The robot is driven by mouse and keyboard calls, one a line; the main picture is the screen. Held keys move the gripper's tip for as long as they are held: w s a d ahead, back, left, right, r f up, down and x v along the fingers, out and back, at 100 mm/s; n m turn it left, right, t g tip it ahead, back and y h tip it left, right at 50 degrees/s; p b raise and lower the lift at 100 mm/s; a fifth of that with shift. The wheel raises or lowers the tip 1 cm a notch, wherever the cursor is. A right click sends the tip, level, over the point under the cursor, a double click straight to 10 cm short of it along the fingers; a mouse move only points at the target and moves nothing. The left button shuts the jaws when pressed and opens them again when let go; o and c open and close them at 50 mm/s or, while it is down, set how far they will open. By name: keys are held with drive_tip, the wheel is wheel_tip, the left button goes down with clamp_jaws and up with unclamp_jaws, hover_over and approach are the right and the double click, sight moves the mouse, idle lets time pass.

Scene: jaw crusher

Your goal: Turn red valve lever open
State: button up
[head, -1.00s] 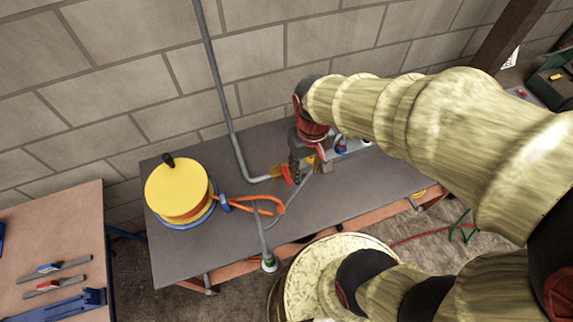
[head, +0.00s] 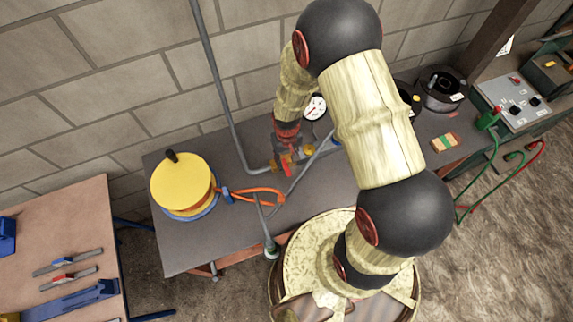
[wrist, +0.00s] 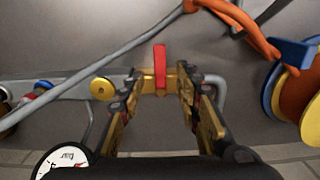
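The red valve lever (wrist: 160,66) sits on a brass valve on a grey pipe, in the middle of the wrist view. It also shows in the head view (head: 286,168), just below my gripper. My gripper (wrist: 158,85) is open, with one finger on each side of the lever and valve. A gap shows between the lever and each finger in the wrist view, so I see no contact. In the head view my gripper (head: 287,152) points down at the valve, and my arm hides part of the pipe behind it.
A yellow-topped reel (head: 182,182) with an orange hose (head: 255,192) stands on the grey table (head: 210,250). A pressure gauge (head: 315,107) is behind the valve. A grey hose crosses near it. A control box (head: 512,103) stands at the right. The front left tabletop is clear.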

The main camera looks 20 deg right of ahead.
sight(287, 168)
drive_tip(key=shift+f, duration=2.7)
drive_tip(key=shift+c, duration=1.4)
clamp_jaws()
